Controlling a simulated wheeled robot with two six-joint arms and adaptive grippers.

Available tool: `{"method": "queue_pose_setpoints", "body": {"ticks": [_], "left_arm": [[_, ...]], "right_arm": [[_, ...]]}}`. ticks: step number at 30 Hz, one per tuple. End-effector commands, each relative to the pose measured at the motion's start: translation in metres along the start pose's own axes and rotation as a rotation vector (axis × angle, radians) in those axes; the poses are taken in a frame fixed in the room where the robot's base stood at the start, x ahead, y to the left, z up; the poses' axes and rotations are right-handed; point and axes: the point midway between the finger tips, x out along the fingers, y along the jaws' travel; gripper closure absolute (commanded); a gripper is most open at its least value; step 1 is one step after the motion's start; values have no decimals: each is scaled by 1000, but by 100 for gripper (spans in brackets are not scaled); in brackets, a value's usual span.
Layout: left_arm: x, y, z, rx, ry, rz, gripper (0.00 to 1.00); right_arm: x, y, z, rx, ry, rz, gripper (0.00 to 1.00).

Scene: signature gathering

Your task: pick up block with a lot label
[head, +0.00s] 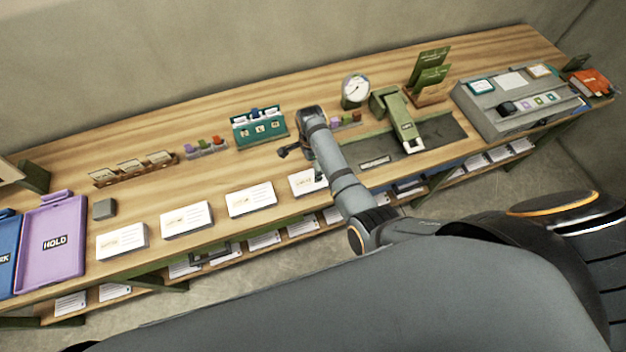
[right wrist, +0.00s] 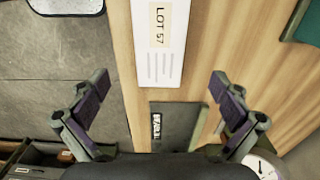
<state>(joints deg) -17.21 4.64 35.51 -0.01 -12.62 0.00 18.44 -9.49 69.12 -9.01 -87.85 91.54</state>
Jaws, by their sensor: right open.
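Several white blocks lie in a row along the front of the wooden table: a far left one (head: 122,241), a second (head: 187,219), a third (head: 251,199) and a fourth (head: 306,182) partly hidden by my right arm. Their labels are too small to read in the head view. In the right wrist view, a white block with a "LOT 57" label (right wrist: 160,65) lies ahead of my right gripper, centred between its fingers but beyond the tips. My right gripper (head: 283,152) is open and empty above the table; its fingers also show in the wrist view (right wrist: 160,88). My left gripper is not in view.
A purple HOLD tray (head: 68,225) and small grey block (head: 104,208) stand at left. A teal card holder (head: 259,130), round dial (head: 356,88), green press (head: 398,115) on a dark mat (head: 445,133) and grey console (head: 480,108) stand behind and right. A lower shelf holds papers.

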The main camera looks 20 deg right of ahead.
Motion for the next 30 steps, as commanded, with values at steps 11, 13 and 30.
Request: {"method": "queue_pose_setpoints", "body": {"ticks": [11, 13, 30], "left_arm": [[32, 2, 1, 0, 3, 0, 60], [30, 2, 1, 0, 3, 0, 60], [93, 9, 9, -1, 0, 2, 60]], "right_arm": [[52, 0, 0, -1, 0, -1, 0], [50, 0, 0, -2, 0, -1, 0], [102, 0, 5, -2, -1, -1, 0]]}}
